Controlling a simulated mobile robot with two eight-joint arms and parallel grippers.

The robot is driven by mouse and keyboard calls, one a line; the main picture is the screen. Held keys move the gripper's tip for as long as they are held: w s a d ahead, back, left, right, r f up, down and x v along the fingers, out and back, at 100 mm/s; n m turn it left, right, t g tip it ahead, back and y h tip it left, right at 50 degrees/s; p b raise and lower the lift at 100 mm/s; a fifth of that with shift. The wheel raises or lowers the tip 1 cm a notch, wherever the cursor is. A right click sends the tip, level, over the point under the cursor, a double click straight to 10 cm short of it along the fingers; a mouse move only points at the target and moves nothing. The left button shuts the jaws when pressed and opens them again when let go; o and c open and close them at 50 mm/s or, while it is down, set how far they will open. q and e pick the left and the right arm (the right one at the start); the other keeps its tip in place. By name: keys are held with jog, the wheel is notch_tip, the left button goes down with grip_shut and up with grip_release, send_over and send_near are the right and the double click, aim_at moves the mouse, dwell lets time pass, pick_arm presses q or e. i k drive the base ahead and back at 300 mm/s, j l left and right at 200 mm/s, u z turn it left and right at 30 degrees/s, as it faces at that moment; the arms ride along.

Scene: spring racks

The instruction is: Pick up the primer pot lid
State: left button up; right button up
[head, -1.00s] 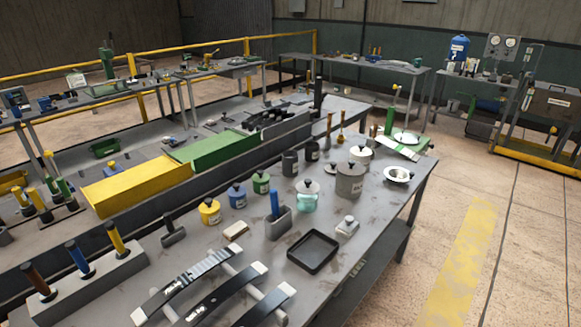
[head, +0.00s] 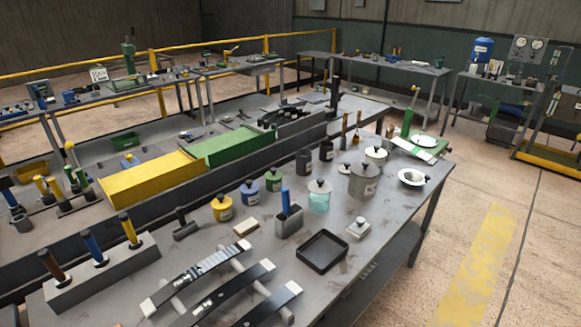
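Several lidded pots stand on the grey bench; I cannot tell which is the primer pot. A large grey pot (head: 363,184) has a grey lid (head: 364,167) with a dark knob. A cream pot (head: 376,156) with a knobbed lid stands behind it. A teal glass jar (head: 319,203) has a pale lid (head: 319,187). Smaller yellow (head: 222,212), blue (head: 249,197) and green (head: 274,183) pots with dark knobs stand to the left. A small pale round piece (head: 345,169) lies near the grey pot. Neither gripper is in view.
Leaf springs (head: 225,290) lie in front. Yellow (head: 150,182) and green (head: 235,147) bins line the far side. Open floor lies right.

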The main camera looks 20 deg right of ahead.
aim_at(344, 168)
jog(key=l+u, duration=0.35)
jog(key=i+l+u, duration=0.1)
jog(key=l+u, duration=0.4)
jog(key=u, duration=0.2)
jog(key=l+u, duration=0.25)
jog(key=l, duration=0.3)
jog(key=k+l+u, duration=0.25)
jog(key=l, duration=0.25)
jog(key=k+l+u, duration=0.1)
jog(key=l, duration=0.25)
jog(key=l+u, duration=0.1)
jog(key=l, duration=0.25)
jog(key=k+l+u, duration=0.1)
jog(key=l, duration=0.25)
jog(key=k+l, duration=0.15)
jog(key=l, duration=0.25)
jog(key=k+l, duration=0.15)
jog(key=l, duration=0.2)
jog(key=k+l, duration=0.2)
jog(key=l, duration=0.2)
jog(key=k+l, duration=0.15)
jog(key=l, duration=0.2)
jog(key=k+l, duration=0.15)
jog(key=l, duration=0.25)
